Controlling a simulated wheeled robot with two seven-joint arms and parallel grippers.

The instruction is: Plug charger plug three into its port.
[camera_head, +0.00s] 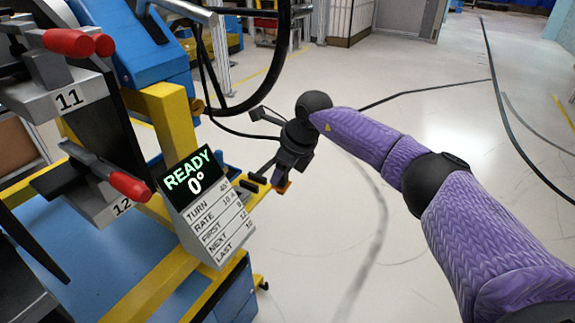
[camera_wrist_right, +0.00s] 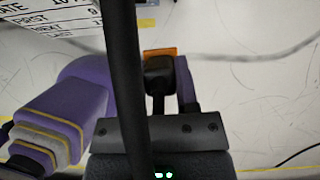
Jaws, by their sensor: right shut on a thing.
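My right gripper (camera_head: 270,181) reaches in from the right to the front corner of the yellow frame, close to the display box. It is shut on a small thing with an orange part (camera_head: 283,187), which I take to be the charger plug. In the right wrist view the gripper (camera_wrist_right: 170,76) has the orange piece (camera_wrist_right: 161,52) at its fingertips; the rest of the plug is hidden or too small to tell. A dark cable (camera_wrist_right: 124,80) crosses that view from top to bottom. I cannot make out the port or any plug number. My left gripper is not in view.
A display box (camera_head: 207,215) reading READY 0° stands left of my right gripper. Red-handled clamps (camera_head: 70,42) marked 11 and 12 sit on the machine at the left. A yellow rail (camera_head: 160,286) runs along the front. The floor (camera_head: 400,270) at the right is clear.

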